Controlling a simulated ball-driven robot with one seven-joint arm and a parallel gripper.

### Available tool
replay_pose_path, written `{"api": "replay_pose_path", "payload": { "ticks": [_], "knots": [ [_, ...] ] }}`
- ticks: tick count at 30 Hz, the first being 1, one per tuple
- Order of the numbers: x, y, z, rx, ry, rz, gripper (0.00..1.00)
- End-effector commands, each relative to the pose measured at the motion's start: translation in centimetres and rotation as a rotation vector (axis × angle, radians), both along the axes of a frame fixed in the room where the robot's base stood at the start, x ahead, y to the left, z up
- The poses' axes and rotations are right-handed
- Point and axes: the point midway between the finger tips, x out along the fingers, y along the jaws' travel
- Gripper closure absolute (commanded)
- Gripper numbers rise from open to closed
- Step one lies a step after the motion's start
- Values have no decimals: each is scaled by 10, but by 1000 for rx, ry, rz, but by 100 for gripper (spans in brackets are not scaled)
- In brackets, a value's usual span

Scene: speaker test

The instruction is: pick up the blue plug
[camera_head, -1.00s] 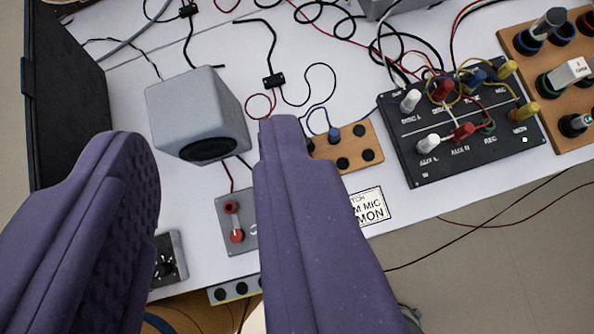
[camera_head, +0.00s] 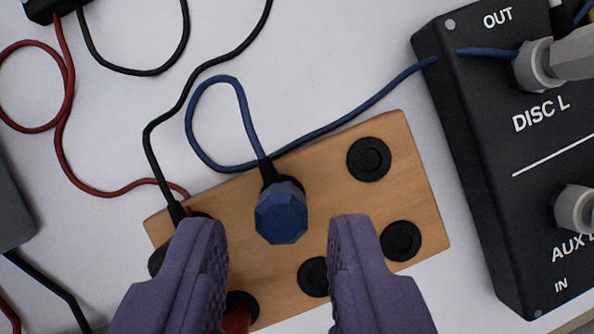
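The blue plug (camera_head: 281,213) has a faceted blue cap and stands in a wooden socket block (camera_head: 425,190). A blue cable (camera_head: 372,103) runs from its black neck, loops on the table and leads right to the black box. My gripper (camera_head: 279,235) is open, with one purple finger to the left of the plug and one to the right. The fingertips are near the plug, and gaps show on both sides. The plug is not held. The left finger partly covers a black plug with a black cable in the same block.
The block has several black round sockets (camera_head: 368,159); a red plug (camera_head: 237,319) shows low beside the left finger. A black box (camera_head: 480,150) marked DISC L with grey plugs stands at right. Red (camera_head: 68,120) and black cables lie at left.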

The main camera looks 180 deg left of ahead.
Motion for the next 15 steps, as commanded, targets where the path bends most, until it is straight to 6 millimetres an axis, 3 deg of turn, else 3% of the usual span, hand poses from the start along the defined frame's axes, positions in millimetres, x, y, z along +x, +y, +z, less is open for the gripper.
{"api": "replay_pose_path", "payload": {
  "ticks": [7,15],
  "knots": [
    [7,-4,-42,1,1,-1,67],
    [11,-5,-44,1,-2,1,67]
  ]
}}
